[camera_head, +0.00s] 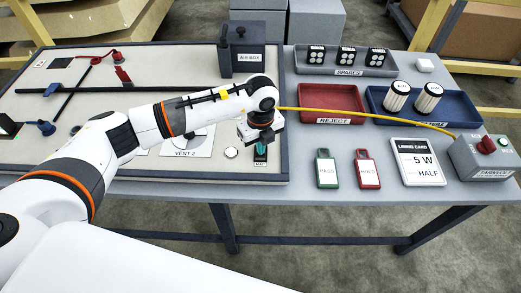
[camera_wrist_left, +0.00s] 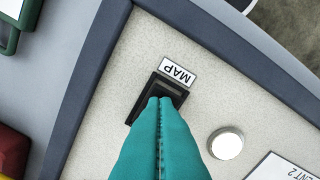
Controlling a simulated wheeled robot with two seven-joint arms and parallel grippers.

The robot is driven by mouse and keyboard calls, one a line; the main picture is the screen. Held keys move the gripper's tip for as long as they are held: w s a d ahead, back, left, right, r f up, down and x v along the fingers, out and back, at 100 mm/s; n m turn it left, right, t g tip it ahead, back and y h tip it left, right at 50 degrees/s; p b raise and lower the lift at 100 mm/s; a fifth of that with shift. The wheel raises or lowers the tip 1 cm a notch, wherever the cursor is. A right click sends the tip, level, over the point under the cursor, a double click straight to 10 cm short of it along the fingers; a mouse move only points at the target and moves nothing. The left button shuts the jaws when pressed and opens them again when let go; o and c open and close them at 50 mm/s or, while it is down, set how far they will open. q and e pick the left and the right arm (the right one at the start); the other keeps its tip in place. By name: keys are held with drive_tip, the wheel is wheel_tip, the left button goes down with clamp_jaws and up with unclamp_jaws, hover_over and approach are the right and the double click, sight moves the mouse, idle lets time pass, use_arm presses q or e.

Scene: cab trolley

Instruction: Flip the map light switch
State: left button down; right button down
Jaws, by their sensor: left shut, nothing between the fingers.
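The map light switch (camera_wrist_left: 150,96) is a black rocker in a dark frame beside a white MAP label (camera_wrist_left: 178,72) on the pale panel. My left gripper (camera_wrist_left: 160,101) has teal fingers pressed together and empty. Their tips overlap the switch in the left wrist view and hide part of it; I cannot tell whether they touch it or which way the rocker is tilted. In the head view my left gripper (camera_head: 261,154) is over the panel's lower right corner, and the switch is mostly hidden there. My right gripper is not in view.
A round white disc (camera_wrist_left: 226,144) sits beside the switch; VENT 2 (camera_head: 188,140) is left of it. The dark panel border (camera_wrist_left: 97,65) is close. An air box (camera_head: 241,55) stands behind. Right are green and red tags (camera_head: 327,170), trays, and a control box (camera_head: 483,157) with a yellow cable.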

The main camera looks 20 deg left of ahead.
use_arm(q)
drive_tip(key=shift+f, duration=0.2)
wheel_tip(320, 180, up, 7)
drive_tip(key=p, duration=0.5)
idle(0.4)
idle(0.4)
